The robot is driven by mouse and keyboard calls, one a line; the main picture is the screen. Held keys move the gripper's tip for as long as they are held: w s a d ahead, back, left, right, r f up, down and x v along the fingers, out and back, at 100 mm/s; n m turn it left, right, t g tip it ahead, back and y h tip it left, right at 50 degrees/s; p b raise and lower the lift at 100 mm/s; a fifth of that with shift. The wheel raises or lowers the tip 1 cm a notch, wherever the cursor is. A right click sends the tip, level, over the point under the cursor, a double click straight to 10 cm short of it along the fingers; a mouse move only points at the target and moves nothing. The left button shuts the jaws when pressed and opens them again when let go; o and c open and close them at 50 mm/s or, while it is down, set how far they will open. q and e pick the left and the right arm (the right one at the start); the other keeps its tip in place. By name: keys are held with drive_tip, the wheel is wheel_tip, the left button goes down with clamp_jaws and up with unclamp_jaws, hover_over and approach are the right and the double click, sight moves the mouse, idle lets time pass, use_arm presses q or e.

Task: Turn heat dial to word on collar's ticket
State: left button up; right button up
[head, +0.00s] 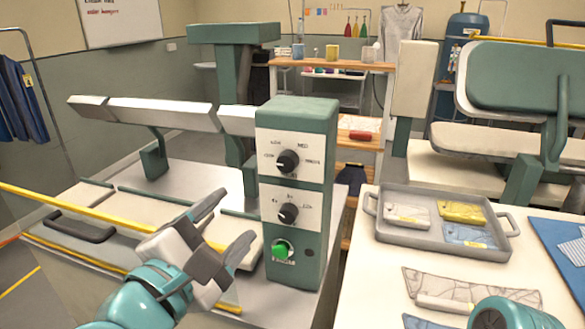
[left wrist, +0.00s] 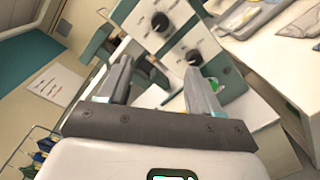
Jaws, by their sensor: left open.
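The control box (head: 318,122) is green with white panels and stands upright on the press table. Its upper panel has a black dial (head: 288,162) with words around it, too small to read surely. A second black dial (head: 288,213) sits on the panel below, and a green button (head: 281,250) is near the bottom. My left gripper (head: 232,222) is open and empty, in front and left of the box, apart from the dials. In the left wrist view the upper dial (left wrist: 160,22) and lower dial (left wrist: 194,57) show beyond the open fingers. I cannot make out the collar's ticket.
A grey tray (head: 370,206) with several packets stands on the white table at right. A yellow bar (head: 110,217) crosses the press at left. A black handle (head: 80,228) lies near it. Dark garments (head: 20,100) hang at far left.

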use_arm(q)
approach(283, 165)
drive_tip(key=p+x, duration=0.3)
drive_tip(key=x, duration=0.5)
drive_tip(key=shift+w, duration=0.2)
drive_tip(key=shift+w+d, duration=0.1)
drive_tip(key=shift+d, duration=0.1)
drive_tip(key=shift+a, duration=0.1)
drive_tip(key=c, duration=1)
